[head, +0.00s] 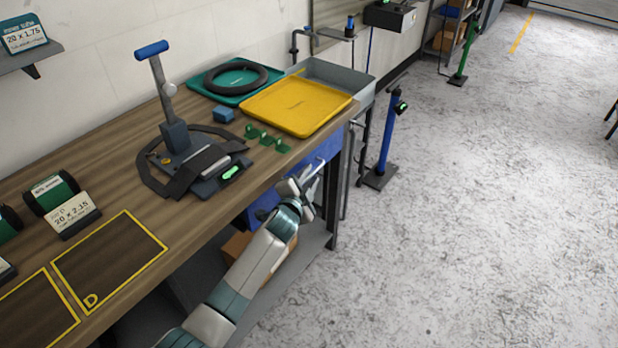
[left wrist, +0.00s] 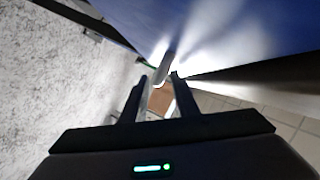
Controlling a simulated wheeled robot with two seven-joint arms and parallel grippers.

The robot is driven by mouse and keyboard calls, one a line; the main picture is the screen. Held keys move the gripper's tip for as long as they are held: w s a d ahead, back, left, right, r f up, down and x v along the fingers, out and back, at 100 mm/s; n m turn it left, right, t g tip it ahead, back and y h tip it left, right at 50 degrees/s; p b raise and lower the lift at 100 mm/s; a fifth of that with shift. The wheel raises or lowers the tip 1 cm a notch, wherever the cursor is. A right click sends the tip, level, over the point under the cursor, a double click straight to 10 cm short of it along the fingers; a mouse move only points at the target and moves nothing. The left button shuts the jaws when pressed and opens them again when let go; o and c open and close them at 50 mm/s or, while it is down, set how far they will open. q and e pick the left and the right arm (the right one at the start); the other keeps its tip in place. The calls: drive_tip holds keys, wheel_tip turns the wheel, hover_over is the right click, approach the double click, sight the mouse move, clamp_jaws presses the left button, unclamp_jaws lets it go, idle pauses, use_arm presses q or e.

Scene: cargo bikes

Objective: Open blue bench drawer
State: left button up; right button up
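The blue bench drawer (head: 296,165) sits under the right end of the wooden bench top, partly hidden behind my left gripper. Its blue front (left wrist: 230,28) fills the upper right of the left wrist view. A pale bar handle (left wrist: 163,67) stands out from it. My left gripper (head: 311,174) is at the drawer front. In the left wrist view its two dark fingers (left wrist: 159,78) are apart, with the handle at and between their tips. I cannot make out contact with the handle. The drawer looks shut. My right gripper is not in view.
The bench top (head: 200,222) carries a clamp stand (head: 175,135), a yellow tray (head: 296,105), a green tray with a black tyre (head: 236,77) and small green parts.

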use_arm(q)
clamp_jaws()
idle(1.4)
